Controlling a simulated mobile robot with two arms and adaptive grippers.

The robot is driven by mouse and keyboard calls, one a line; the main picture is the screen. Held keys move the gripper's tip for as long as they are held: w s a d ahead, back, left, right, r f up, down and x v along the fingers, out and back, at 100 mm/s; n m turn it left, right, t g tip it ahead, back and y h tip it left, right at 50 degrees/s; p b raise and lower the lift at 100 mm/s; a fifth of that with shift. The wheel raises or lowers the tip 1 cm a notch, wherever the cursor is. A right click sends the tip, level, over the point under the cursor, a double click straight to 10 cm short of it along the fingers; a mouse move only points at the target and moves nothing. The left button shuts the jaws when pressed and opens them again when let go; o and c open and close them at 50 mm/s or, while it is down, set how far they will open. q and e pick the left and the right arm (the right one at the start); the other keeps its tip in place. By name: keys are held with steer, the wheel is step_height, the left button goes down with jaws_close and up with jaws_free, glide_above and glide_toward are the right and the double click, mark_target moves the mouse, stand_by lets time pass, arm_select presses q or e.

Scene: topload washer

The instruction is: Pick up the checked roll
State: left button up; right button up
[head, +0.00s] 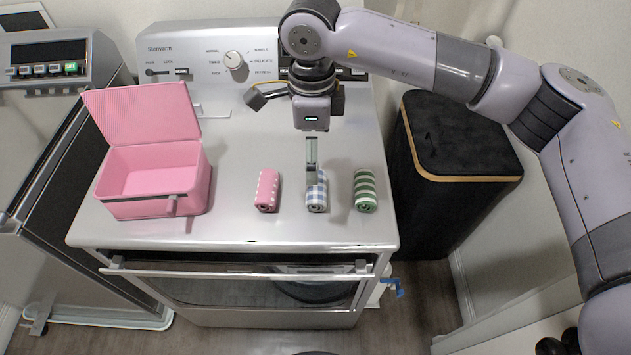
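The blue-and-white checked roll (317,203) lies on the washer's top near the front edge. It is the middle one of three rolls, between a pink roll with light dots (267,190) and a green-and-white striped roll (365,191). My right gripper (311,178) points down from above, its visible finger overlapping the far part of the checked roll in the head view. The finger hides part of the roll. I see the gripper edge-on, so its opening and any grip do not show. My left gripper is not in view.
An open pink basket (155,207) with its lid raised stands on the left of the washer top (236,222). The control panel with a knob (233,60) rises at the back. A black hamper (460,135) stands to the right. The washer top between basket and rolls is clear.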

steer(key=p, duration=0.1)
glide_above(315, 190)
steer(key=w, duration=0.2)
steer(key=f, duration=0.4)
steer(key=shift+a+f, duration=0.2)
steer(key=shift+f, duration=0.2)
steer(key=shift+s+d+f+p, duration=0.1)
steer(key=shift+s+f+p, duration=0.05)
steer(key=shift+f+p, duration=0.6)
steer(key=f+p, duration=0.1)
steer(key=f, duration=0.2)
steer(key=shift+d+f+p, duration=0.2)
steer(key=shift+f+p, duration=0.15)
steer(key=shift+p, duration=0.05)
steer(key=shift+f, duration=0.3)
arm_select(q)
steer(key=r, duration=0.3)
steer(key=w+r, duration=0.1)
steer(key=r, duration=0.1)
arm_select(e)
steer(key=shift+f, duration=0.15)
steer(key=c, duration=1)
